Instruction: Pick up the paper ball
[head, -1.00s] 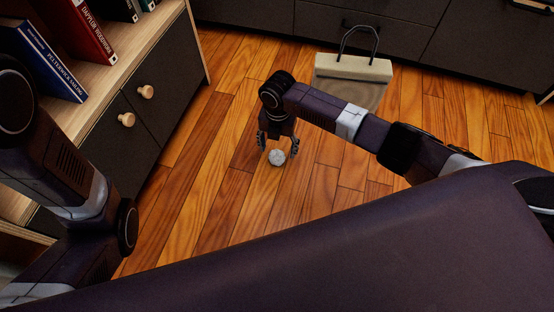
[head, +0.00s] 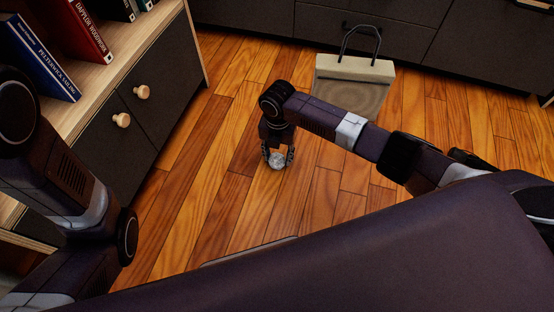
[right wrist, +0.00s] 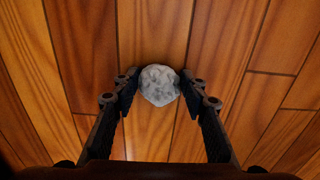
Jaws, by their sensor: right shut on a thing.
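The paper ball (head: 276,161) is a small crumpled grey-white ball at floor level in the middle of the head view. My right gripper (head: 277,158) points down over it, with one finger on each side. In the right wrist view the paper ball (right wrist: 159,85) sits between the two fingertips of the right gripper (right wrist: 158,84), which are shut on it. I cannot tell whether the ball is clear of the floor. My left arm shows at the left of the head view, but its gripper is not in view.
A bag with a dark handle (head: 352,85) stands on the wooden floor behind my right arm. A bookshelf cabinet (head: 145,115) with round knobs and books (head: 45,60) is at the left. Dark drawers (head: 330,22) line the back. The floor around the ball is clear.

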